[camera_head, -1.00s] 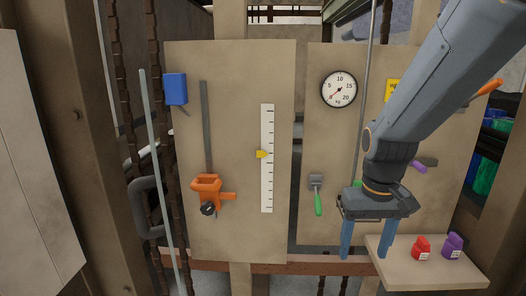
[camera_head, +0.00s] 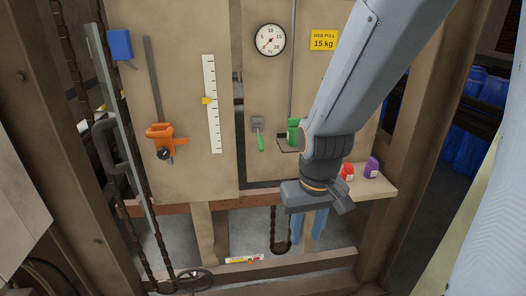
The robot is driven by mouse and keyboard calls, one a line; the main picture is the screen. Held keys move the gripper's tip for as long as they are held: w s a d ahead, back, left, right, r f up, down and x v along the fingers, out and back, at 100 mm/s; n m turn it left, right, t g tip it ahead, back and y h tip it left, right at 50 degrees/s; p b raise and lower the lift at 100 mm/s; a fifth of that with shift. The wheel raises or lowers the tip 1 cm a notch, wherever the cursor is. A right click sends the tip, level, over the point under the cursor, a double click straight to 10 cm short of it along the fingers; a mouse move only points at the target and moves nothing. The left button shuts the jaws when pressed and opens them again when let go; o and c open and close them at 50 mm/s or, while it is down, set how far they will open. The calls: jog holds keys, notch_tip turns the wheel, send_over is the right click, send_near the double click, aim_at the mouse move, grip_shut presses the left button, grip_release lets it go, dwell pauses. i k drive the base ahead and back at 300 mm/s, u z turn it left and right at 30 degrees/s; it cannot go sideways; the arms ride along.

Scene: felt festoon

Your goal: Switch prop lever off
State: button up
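No part is labelled as the prop lever, so I cannot tell which one it is. A lever with a green handle (camera_head: 260,142) hangs below a grey bracket on the right panel, its handle pointing down. An orange clamp-like part (camera_head: 160,137) with a black knob sits on a dark vertical bar on the left panel. My gripper (camera_head: 307,229) points down in front of the frame, below the panels and right of the green handle. Its two blue fingers show a gap with nothing between them. My arm hides part of the right panel.
A green block (camera_head: 293,131) shows beside my arm above a small dark tray. A shelf (camera_head: 381,187) holds a red item (camera_head: 347,171) and a purple item (camera_head: 371,167). A dial (camera_head: 271,40) and a yellow 15 kg sign (camera_head: 323,40) are above. A low beam (camera_head: 310,262) crosses below.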

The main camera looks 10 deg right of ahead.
aim_at(258, 127)
jog(key=u, duration=0.3)
jog(key=i, duration=1.05)
jog(key=z, duration=0.4)
